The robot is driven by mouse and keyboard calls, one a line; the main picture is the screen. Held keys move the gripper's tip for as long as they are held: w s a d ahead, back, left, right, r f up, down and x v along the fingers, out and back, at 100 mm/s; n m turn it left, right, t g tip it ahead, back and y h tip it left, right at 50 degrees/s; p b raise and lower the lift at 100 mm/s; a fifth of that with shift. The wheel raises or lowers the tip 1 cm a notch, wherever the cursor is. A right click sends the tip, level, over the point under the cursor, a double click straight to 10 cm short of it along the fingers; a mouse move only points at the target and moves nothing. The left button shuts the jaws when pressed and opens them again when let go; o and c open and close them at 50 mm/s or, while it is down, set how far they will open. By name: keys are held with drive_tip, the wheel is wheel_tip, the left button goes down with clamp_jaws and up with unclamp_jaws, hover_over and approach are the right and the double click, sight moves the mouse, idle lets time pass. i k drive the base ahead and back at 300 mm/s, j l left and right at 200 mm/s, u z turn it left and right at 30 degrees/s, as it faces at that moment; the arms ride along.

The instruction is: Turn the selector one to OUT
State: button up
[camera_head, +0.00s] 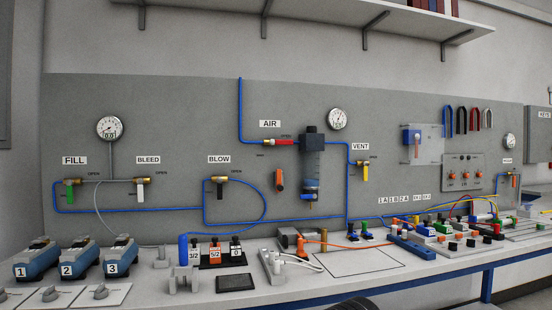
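Three white plates with grey selector knobs lie at the front left of the bench. The leftmost knob (4,294) is cut off by the picture's edge. The middle knob (50,294) and the right knob (101,292) show whole. Behind them stand blue units labelled 1 (38,262), 2 (82,260) and 3 (121,258). The leftmost plate lies in front of unit 1. No OUT marking is readable, and I cannot tell the knobs' settings. My gripper is not in view.
Behind the bench (225,283) is a grey panel (180,110) with gauges, blue tubing and FILL, BLEED, BLOW, AIR and VENT valves. A grey holder (183,278) and labelled blocks (215,252) stand right of the selectors. Coloured parts crowd the right side.

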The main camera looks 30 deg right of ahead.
sight(453, 247)
drive_tip(key=z, duration=1.8)
